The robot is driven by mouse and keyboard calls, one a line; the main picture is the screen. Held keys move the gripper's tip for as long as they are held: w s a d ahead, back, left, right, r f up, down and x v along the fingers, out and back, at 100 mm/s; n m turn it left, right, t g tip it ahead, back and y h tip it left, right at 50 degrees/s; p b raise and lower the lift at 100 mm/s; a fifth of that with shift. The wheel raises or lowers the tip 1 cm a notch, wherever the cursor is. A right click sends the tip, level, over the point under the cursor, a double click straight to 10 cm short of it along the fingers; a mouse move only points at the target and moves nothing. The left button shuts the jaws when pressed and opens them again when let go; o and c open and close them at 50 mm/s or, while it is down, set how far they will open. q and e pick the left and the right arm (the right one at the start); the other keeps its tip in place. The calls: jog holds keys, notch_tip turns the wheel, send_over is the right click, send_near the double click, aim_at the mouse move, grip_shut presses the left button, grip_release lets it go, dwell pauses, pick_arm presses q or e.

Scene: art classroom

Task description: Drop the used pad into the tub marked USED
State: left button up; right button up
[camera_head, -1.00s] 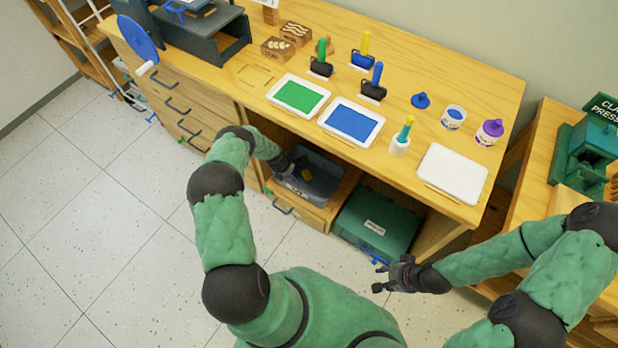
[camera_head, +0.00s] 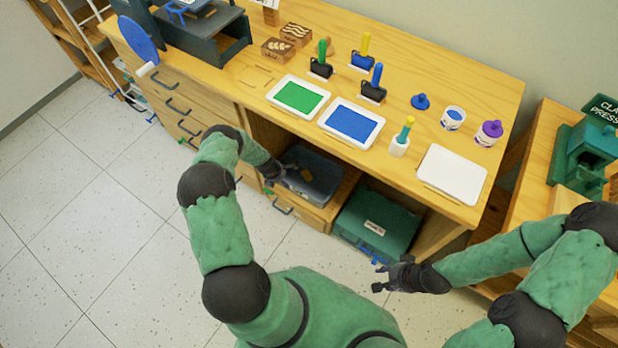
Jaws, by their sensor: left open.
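A dark grey tub (camera_head: 322,188) stands in the open bay under the wooden worktable. No marking on it can be read from here. My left gripper (camera_head: 284,170) is open at the tub's left side, small and dark against it. A small dark, slightly brownish patch (camera_head: 307,174) shows inside the tub; I cannot tell whether it is the used pad. I see no pad between the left fingers. My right gripper (camera_head: 381,276) looks open and empty, in front of the bay and over the floor.
A green case (camera_head: 372,222) stands right of the tub. The worktable edge overhangs the bay. On the worktable are a green ink tray (camera_head: 299,96), a blue ink tray (camera_head: 350,124), a white tray (camera_head: 452,175) and several handled tools. The floor at left is clear.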

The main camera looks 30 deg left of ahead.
jog(key=shift+r+p, duration=1.55)
jog(key=shift+r, duration=0.05)
dwell(0.6)
